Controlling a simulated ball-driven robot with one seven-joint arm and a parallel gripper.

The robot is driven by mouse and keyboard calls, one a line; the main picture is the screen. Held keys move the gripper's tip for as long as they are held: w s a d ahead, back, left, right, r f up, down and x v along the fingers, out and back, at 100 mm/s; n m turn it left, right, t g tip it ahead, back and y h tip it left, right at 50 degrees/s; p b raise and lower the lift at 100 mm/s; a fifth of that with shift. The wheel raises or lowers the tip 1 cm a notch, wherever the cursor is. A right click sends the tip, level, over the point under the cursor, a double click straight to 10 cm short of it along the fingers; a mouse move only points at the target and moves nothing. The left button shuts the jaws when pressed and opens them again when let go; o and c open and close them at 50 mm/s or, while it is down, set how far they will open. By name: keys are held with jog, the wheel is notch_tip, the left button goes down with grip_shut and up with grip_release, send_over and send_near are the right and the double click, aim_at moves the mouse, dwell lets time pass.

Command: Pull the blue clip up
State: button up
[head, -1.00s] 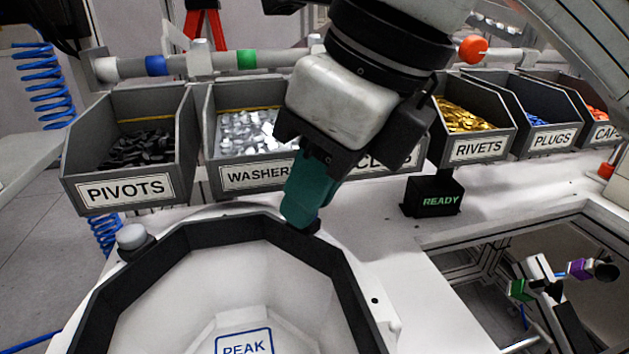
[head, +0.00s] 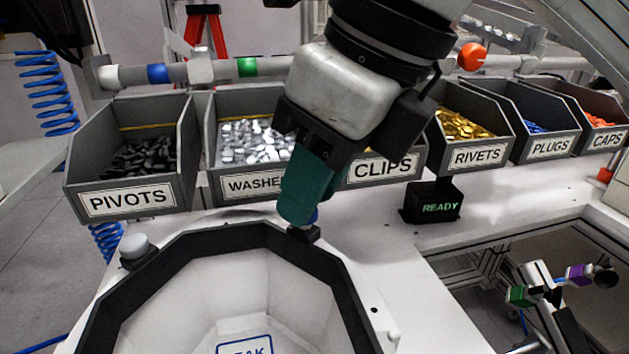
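The blue clip (head: 314,216) shows only as a small blue patch beside the tips of my gripper, just above a small black block (head: 304,234) on the rim of the white shell. The fingers hide most of it. My gripper (head: 297,220) points down with teal fingers, tips right at the clip and a little above the block. The fingers overlap from this side, so I cannot see the gap between them or whether they hold the clip.
The white shell (head: 190,290) has a thick black rim (head: 130,280). A grey knob (head: 133,243) stands on its left. Labelled bins, including PIVOTS (head: 127,200) and RIVETS (head: 478,156), line the back. A black READY box (head: 432,205) stands right; beyond it is an opening in the table.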

jog(key=o, duration=0.3)
jog(key=v, duration=1)
jog(key=shift+d+r+p, duration=0.15)
jog(key=shift+r+p, duration=0.2)
jog(key=shift+p, duration=0.05)
jog(key=shift+r, duration=0.1)
